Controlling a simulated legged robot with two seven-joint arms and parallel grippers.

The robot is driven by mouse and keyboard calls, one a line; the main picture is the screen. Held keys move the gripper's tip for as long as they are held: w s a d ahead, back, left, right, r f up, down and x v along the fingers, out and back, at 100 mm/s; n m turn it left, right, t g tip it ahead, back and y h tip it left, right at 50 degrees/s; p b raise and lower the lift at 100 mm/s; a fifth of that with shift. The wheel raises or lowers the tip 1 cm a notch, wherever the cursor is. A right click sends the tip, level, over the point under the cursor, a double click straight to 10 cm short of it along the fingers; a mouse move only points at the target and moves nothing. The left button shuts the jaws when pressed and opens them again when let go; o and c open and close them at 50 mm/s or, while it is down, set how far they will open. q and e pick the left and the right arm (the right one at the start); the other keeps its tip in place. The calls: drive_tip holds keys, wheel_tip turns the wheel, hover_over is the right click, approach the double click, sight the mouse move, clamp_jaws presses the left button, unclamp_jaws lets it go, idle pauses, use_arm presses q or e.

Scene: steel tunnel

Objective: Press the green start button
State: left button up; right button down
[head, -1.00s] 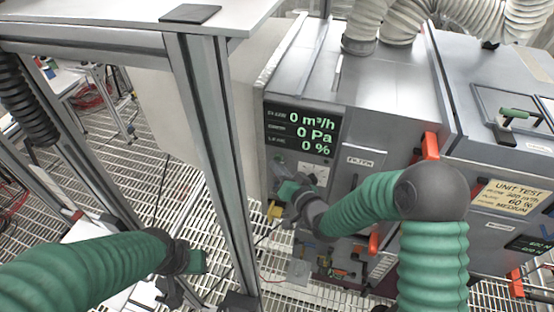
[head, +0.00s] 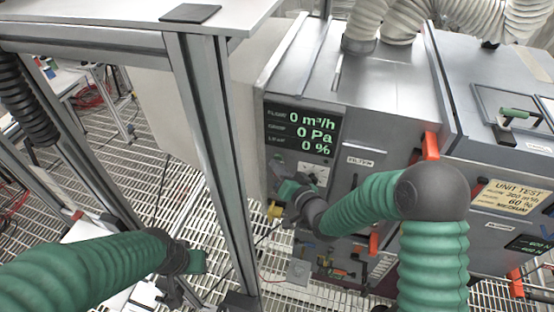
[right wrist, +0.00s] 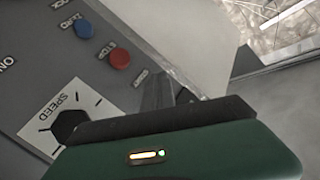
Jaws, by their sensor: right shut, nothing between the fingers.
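The green start button is not visible in either view. In the right wrist view the control panel (right wrist: 45,55) shows a blue button (right wrist: 83,28), a red button (right wrist: 120,58) labelled STOP, and a SPEED dial (right wrist: 70,125). A label that seems to read START lies beside my right gripper's fingers (right wrist: 165,92), which cover the panel there. In the head view my right gripper (head: 278,198) is shut and empty at the panel below the display; I cannot tell whether it touches. My left gripper (head: 180,278) hangs low at the left, away from the machine; its jaws are unclear.
The display (head: 302,130) reads 0 m³/h, 0 Pa and 0 %. A metal frame post (head: 212,150) stands between my two arms. A grey filter cabinet (head: 385,90) with orange handles (head: 431,146) is at right. Grated floor (head: 145,150) shows at left.

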drive_tip(key=shift+w+d+r, duration=0.15)
drive_tip(key=shift+w, duration=0.15)
drive_tip(key=shift+s, duration=0.25)
drive_tip(key=s+a, duration=0.2)
drive_tip(key=s, duration=0.4)
drive_tip(key=shift+b, duration=0.4)
idle(0.7)
